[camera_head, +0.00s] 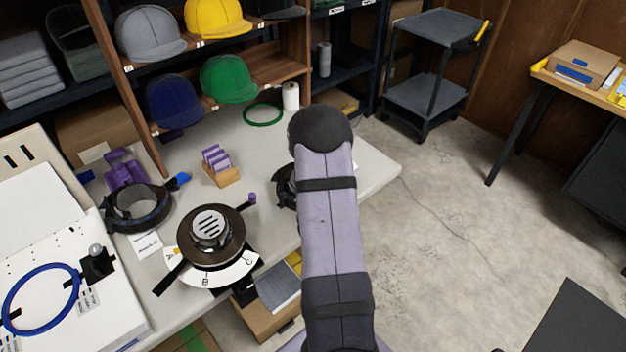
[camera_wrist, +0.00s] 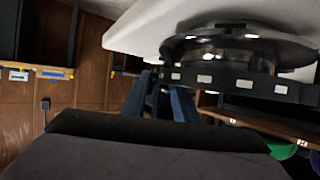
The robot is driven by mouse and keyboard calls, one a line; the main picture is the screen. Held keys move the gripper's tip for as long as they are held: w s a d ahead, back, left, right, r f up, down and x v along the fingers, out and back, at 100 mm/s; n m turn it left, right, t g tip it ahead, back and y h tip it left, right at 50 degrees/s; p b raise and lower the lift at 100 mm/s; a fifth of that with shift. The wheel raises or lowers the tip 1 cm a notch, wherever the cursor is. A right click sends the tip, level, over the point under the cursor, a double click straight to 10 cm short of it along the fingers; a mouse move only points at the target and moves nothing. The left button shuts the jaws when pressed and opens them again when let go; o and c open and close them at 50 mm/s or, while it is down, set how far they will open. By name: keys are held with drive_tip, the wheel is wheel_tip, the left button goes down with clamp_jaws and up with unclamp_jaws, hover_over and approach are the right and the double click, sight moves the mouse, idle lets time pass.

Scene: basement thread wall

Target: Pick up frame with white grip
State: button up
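No white grip shows clearly in either view. A black round cap frame (camera_head: 284,186) lies on the table, mostly hidden behind my arm in the head view. In the wrist view, a dark ring-shaped frame (camera_wrist: 240,50) with pale rectangles along its band is close, at upper right. A second dark cap frame (camera_head: 138,208) with a blue grip (camera_head: 178,181) lies at the table's left. My gripper (camera_wrist: 160,85) is hidden by my arm in the head view. In the wrist view its two fingers stand apart, with no held object visible; the frame is to their right.
A round black stand with a slotted silver top (camera_head: 211,230) sits mid-table. A blue hoop (camera_head: 40,299) is on the white board at left.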

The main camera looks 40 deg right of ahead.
drive_tip(key=shift+c, duration=0.2)
clamp_jaws()
drive_tip(key=shift+w+d+r, duration=0.1)
idle(1.2)
